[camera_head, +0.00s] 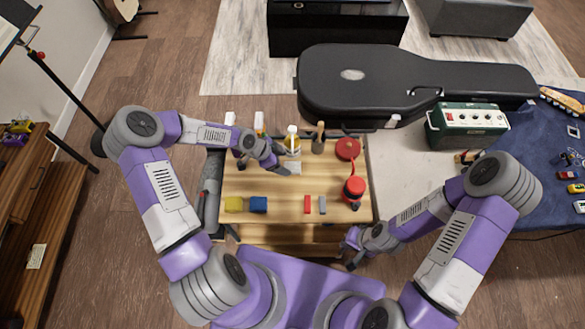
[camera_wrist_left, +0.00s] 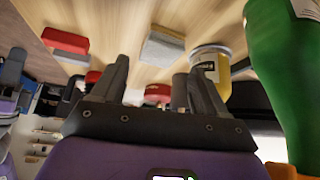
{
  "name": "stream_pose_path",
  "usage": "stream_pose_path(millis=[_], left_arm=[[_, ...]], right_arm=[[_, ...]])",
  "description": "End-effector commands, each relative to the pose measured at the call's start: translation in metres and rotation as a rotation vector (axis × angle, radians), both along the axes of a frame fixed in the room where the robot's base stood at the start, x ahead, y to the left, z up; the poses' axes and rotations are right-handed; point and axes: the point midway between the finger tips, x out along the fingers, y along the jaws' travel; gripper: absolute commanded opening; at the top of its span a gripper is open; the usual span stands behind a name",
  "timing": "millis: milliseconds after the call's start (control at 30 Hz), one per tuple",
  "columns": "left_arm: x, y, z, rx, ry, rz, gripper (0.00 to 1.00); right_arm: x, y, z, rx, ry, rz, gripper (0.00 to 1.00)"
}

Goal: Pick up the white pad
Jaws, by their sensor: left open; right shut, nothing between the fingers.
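The white pad (camera_head: 294,168) lies flat on the wooden tabletop (camera_head: 280,187), in front of a yellow bottle. In the left wrist view a pale grey-white pad (camera_wrist_left: 163,47) shows beyond the fingertips, on the wood. My left gripper (camera_head: 284,169) is low over the table, just to the left of the pad. In the left wrist view its two fingers (camera_wrist_left: 152,78) stand apart with nothing held between them. I cannot tell whether a finger touches the pad. My right gripper (camera_head: 351,264) is shut and empty, off the table's front right corner.
Yellow (camera_head: 233,204) and blue (camera_head: 259,204) blocks lie front left; red (camera_head: 307,204) and grey (camera_head: 322,205) bars lie front centre. Bottles and a brush cup (camera_head: 318,146) line the back. A green bottle (camera_wrist_left: 283,75) is close beside the left gripper.

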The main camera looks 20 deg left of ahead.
Motion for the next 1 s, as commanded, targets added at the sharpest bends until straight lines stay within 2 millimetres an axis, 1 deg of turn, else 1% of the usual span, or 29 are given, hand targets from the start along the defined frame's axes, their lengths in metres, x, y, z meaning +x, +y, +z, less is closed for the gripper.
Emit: stream_pose_path(millis=[67, 300, 433, 633, 667, 933, 1000], left_arm=[[0.002, -0.004, -0.006, -0.001, 0.001, -0.002, 0.74], [0.010, -0.021, -0.035, -0.002, 0.001, -0.001, 0.74], [0.012, -0.024, -0.042, 0.000, 0.000, -0.001, 0.74], [0.012, -0.024, -0.042, 0.000, 0.000, -0.001, 0.74], [0.012, -0.024, -0.042, 0.000, 0.000, -0.001, 0.71], [0.012, -0.024, -0.042, 0.000, 0.000, 0.000, 0.29], [0.012, -0.024, -0.042, 0.000, 0.000, 0.000, 0.28]], right_arm=[[0.000, 0.000, -0.001, 0.000, 0.000, 0.000, 0.00], [0.000, 0.000, -0.007, 0.000, 0.000, 0.000, 0.00], [0.000, 0.000, -0.007, 0.000, 0.000, 0.000, 0.00], [0.000, 0.000, -0.007, 0.000, 0.000, 0.000, 0.00], [0.000, 0.000, -0.007, 0.000, 0.000, 0.000, 0.00], [0.000, 0.000, -0.007, 0.000, 0.000, 0.000, 0.00], [0.000, 0.000, -0.007, 0.000, 0.000, 0.000, 0.00]])
